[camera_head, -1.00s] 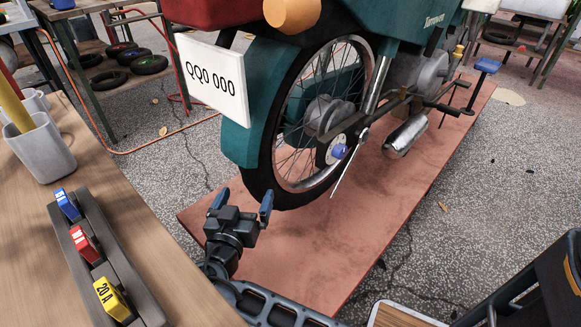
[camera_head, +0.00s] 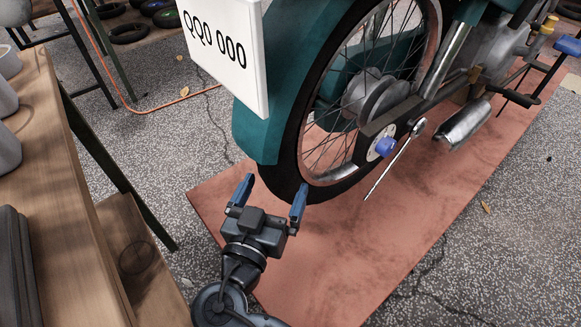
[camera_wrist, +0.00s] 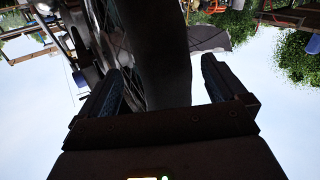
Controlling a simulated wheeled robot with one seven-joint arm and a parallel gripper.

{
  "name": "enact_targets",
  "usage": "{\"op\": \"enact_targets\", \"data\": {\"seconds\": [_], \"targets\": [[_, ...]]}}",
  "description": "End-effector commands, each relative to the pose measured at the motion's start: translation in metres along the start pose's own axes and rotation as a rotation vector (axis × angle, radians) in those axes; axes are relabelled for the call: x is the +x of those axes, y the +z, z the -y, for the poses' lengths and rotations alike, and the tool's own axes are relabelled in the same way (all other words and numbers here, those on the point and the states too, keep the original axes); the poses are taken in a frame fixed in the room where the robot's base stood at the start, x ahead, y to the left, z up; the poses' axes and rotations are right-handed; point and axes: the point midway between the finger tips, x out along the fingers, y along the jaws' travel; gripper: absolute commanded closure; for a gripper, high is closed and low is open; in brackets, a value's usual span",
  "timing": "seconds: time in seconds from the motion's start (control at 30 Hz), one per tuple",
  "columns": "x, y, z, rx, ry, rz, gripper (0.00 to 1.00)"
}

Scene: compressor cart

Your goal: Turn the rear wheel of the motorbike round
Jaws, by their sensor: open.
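The motorbike's rear wheel (camera_head: 288,160) has a black tyre, thin spokes and a blue hub cap, under a teal mudguard (camera_head: 258,135). It stands over a reddish platform (camera_head: 330,260). My gripper (camera_head: 272,192) is open with blue fingertips, at the low rear of the tyre. In the wrist view the tyre (camera_wrist: 165,70) runs between the two open fingers (camera_wrist: 160,90), with a gap visible to the right finger. I cannot tell whether either finger touches it.
A white number plate (camera_head: 225,55) hangs above my gripper. A wooden workbench (camera_head: 60,220) stands at the left. A metal lever (camera_head: 393,165) slopes down beside the hub. Loose tyres (camera_head: 125,30) lie at the back left. The platform right of my gripper is clear.

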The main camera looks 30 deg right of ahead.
Motion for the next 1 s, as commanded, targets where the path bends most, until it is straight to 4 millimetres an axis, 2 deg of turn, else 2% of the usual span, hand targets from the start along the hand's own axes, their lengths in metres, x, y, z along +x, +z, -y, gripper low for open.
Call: {"op": "enact_targets", "data": {"seconds": [0.1, 0.3, 0.43, 0.7, 1.0], "targets": [[0.021, 0.001, 0.000, 0.000, 0.004, -0.002, 0.02], [0.046, 0.001, 0.000, 0.000, 0.003, -0.002, 0.02], [0.053, 0.000, 0.000, 0.000, 0.001, -0.001, 0.02], [0.054, 0.000, 0.000, 0.000, 0.000, 0.000, 0.02], [0.054, 0.000, 0.000, 0.000, 0.001, 0.000, 0.29]]}}
